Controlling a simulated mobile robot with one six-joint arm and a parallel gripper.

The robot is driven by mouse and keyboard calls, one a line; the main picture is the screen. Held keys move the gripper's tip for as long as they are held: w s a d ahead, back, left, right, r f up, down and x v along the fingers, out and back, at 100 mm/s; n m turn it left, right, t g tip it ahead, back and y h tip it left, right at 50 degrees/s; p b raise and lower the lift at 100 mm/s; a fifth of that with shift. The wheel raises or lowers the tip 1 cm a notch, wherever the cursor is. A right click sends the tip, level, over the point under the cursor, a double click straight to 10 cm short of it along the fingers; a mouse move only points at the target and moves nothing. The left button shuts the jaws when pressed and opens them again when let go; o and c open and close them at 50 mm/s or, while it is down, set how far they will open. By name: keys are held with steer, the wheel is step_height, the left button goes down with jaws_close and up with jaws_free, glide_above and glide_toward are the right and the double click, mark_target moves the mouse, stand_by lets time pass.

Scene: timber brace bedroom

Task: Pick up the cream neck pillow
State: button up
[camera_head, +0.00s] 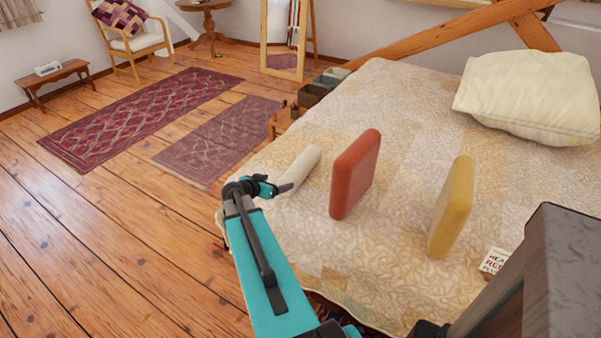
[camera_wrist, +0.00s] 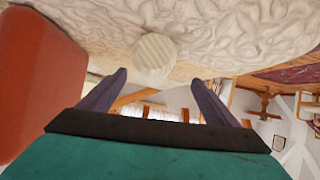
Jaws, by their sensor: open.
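The cream neck pillow (camera_head: 302,168) is a cylindrical roll lying on the bed near its left edge in the head view. Its round ribbed end (camera_wrist: 154,56) faces me in the wrist view. My gripper (camera_head: 287,187) is at the near end of the roll, low over the bed's edge. In the wrist view my gripper (camera_wrist: 160,77) has its two dark fingers spread apart, with the roll's end beyond and between them. Nothing is between the fingers. The head view does not show clearly whether a finger touches the roll.
A red cushion (camera_head: 355,174) stands upright right of the roll; it fills the left of the wrist view (camera_wrist: 35,80). A yellow cushion (camera_head: 451,207), a small lettered card (camera_head: 494,262) and a large cream pillow (camera_head: 530,97) are also on the bed (camera_head: 400,110). Floor lies open left.

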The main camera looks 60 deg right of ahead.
mark_target(298, 168)
steer(key=d, duration=0.1)
steer(key=d+r, duration=0.1)
steer(key=r+m, duration=0.1)
steer(key=shift+s+d+r+h, duration=0.25)
steer(key=shift+s+d+h, duration=0.05)
steer(key=shift+d, duration=0.1)
steer(key=shift+p+x, duration=0.95)
steer(key=shift+x, duration=2.95)
steer(key=shift+d+f, duration=0.25)
steer(key=shift+d, duration=0.1)
steer(key=shift+p+x, duration=1.35)
steer(key=shift+x, duration=1.25)
steer(key=shift+s, duration=0.1)
